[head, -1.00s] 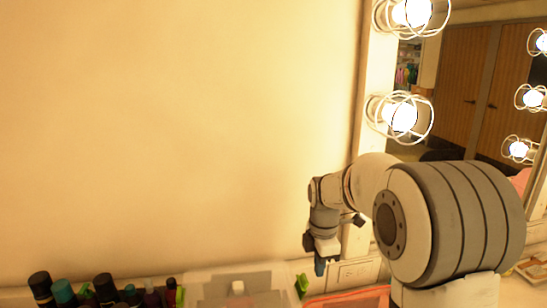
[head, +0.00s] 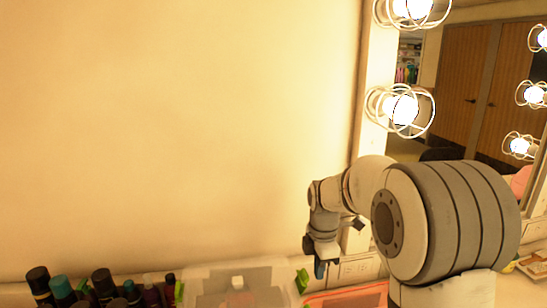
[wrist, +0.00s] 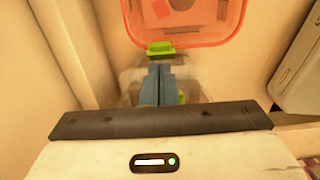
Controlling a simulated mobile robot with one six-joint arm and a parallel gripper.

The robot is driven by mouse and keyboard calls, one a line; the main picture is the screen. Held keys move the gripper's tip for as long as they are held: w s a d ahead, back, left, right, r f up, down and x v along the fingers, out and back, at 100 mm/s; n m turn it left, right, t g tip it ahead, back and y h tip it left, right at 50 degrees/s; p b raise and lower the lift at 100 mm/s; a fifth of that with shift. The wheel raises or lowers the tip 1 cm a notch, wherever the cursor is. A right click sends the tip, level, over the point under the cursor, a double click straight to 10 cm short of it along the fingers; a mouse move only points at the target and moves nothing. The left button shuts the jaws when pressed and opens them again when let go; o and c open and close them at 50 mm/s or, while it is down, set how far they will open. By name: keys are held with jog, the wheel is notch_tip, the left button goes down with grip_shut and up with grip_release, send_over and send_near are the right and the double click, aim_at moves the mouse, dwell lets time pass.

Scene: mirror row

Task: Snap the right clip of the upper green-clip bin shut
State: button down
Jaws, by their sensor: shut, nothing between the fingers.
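The upper green-clip bin (head: 205,275) is a clear box at the bottom of the head view, with a white piece on its lid. Its right green clip (head: 302,280) stands up at a slant by the right edge. Its left clip (head: 179,292) shows at the other edge. My gripper (head: 320,269) points down just right of the right clip. In the wrist view its blue fingers (wrist: 160,75) are together and empty. A green clip (wrist: 160,48) shows just past the tips, and another green bit sits beside the fingers. I cannot tell whether they touch.
An orange-rimmed bin (wrist: 190,38) lies beyond the fingers in the wrist view. Several dark-capped bottles (head: 102,284) stand left of the clear bin. A bulb-lit mirror frame (head: 378,125) is behind my arm. The wall above the bins is bare.

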aim_at(305, 272)
jog(key=shift+f, duration=0.45)
jog(key=shift+a+r, duration=0.1)
jog(key=shift+a, duration=0.05)
jog(key=shift+s+a+r, duration=0.2)
jog(key=shift+a+r, duration=0.05)
jog(key=shift+a, duration=0.6)
jog(key=shift+s+a+r, duration=0.15)
jog(key=shift+a+r, duration=0.05)
jog(key=shift+a, duration=0.6)
jog(key=r+p, duration=0.2)
jog(key=d+r+p, duration=0.1)
jog(key=r+p, duration=0.1)
jog(key=r, duration=0.1)
jog(key=shift+w+r+p, duration=0.1)
jog(key=shift+r+p, duration=0.25)
jog(key=s+d+r+m+t, duration=0.1)
jog(key=s+d+r+m, duration=0.1)
jog(key=s+m, duration=0.8)
jog(key=s+d+r+m+t, duration=0.1)
jog(key=s+d+m, duration=0.3)
jog(key=s+m, duration=0.6)
jog(key=shift+s+r+t, duration=0.35)
jog(key=shift+s+t, duration=0.25)
jog(key=shift+s, duration=1.1)
